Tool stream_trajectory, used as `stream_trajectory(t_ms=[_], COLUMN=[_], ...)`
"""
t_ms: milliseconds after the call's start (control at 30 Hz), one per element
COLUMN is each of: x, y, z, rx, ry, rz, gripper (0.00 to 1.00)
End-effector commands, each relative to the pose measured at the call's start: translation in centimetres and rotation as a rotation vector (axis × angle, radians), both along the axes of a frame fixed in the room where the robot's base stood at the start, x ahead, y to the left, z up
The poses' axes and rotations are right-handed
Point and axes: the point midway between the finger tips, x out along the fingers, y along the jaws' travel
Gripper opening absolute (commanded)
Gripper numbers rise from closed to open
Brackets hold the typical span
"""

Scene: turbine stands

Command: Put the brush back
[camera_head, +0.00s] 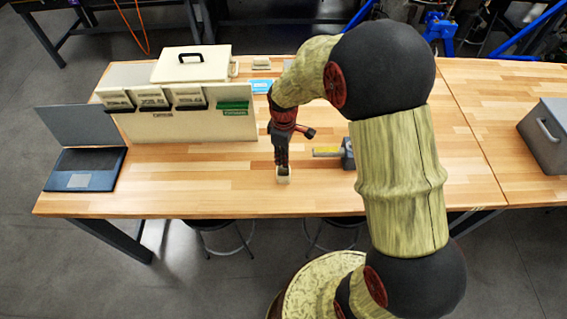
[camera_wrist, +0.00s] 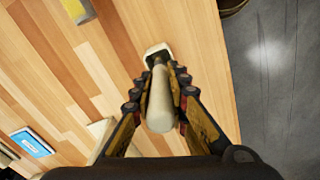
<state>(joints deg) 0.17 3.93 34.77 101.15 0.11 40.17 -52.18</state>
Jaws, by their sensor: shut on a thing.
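The brush has a cream handle (camera_wrist: 161,105) and a pale block-like end (camera_wrist: 157,52) in the wrist view. My gripper (camera_wrist: 160,82) is shut around the handle, one finger on each side. In the head view my gripper (camera_head: 282,160) points down over the front middle of the table, with the brush's pale end (camera_head: 283,176) just below the fingers. I cannot tell whether that end touches the table. Most of the handle is hidden by the fingers in the head view.
A cream rack (camera_head: 175,127) with several grey-white items and a green one stands left on the wooden table (camera_head: 225,190). A white lidded box (camera_head: 190,65) is behind it, a laptop (camera_head: 85,168) to its left. A grey toolbox (camera_head: 545,135) is far right.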

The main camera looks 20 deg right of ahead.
Motion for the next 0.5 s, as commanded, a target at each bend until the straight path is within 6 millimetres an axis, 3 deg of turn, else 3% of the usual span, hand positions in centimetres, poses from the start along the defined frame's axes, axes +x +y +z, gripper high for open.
stream_trajectory(t_ms=[233, 500], x=[-0.1, 0.0], y=[0.0, 0.0], z=[-3.2, -3.3], rx=[0.0, 0.0], ry=[0.002, 0.0], rz=[-0.001, -0.001], gripper=[0.0, 0.0])
